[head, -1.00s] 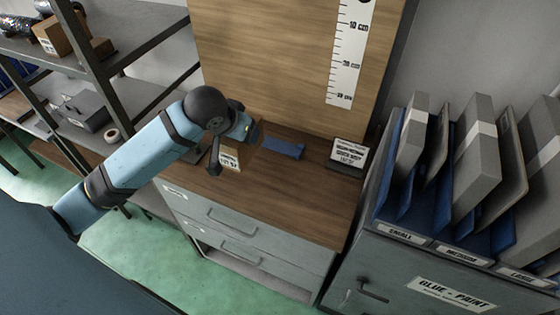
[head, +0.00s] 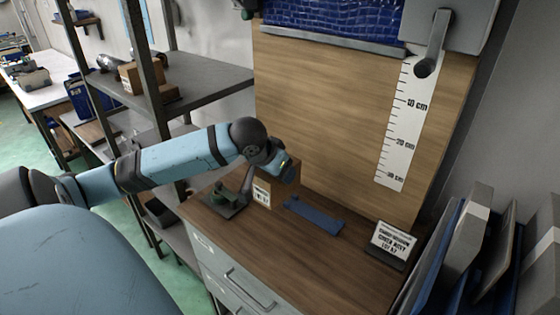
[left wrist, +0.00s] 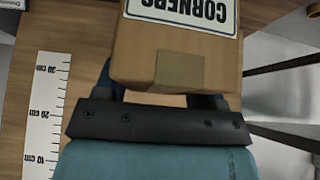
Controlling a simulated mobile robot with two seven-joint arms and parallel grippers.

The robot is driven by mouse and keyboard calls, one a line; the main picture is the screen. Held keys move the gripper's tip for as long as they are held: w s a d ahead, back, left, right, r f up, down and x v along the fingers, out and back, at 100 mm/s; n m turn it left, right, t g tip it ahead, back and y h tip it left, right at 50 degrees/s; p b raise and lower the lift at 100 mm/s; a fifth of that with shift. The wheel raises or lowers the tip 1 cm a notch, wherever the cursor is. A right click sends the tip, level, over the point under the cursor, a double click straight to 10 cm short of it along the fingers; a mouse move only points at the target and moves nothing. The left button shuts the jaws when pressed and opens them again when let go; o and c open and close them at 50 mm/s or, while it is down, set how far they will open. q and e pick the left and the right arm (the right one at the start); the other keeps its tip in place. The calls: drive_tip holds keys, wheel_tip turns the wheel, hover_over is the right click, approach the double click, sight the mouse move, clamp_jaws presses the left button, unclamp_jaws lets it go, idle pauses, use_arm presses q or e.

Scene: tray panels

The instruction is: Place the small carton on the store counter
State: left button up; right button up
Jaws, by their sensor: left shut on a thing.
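The small brown carton (head: 262,194) has a white label and is at the back left of the wooden counter top (head: 290,250), partly hidden by my left arm. In the left wrist view the carton (left wrist: 180,50) fills the top middle, with tape on its edge and a label reading "CORNERS". My left gripper (left wrist: 165,98) is shut on it. In the head view the left gripper (head: 283,172) is over the counter beside the backboard. I cannot tell whether the carton touches the counter. My right gripper is not in view.
A flat blue strip (head: 314,216) lies right of the carton. A dark stand with a green part (head: 226,198) is to its left, and a sign holder (head: 391,243) to the right. A ruler (head: 405,120) hangs on the backboard. The counter's front middle is clear.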

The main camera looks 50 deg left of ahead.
sight(262, 194)
use_arm(q)
drive_tip(key=shift+f, duration=6.55)
drive_tip(key=o, duration=1.1)
drive_tip(key=shift+f, duration=0.1)
drive_tip(key=shift+c, duration=0.2)
drive_tip(key=v, duration=1.2)
drive_tip(key=shift+d, duration=0.1)
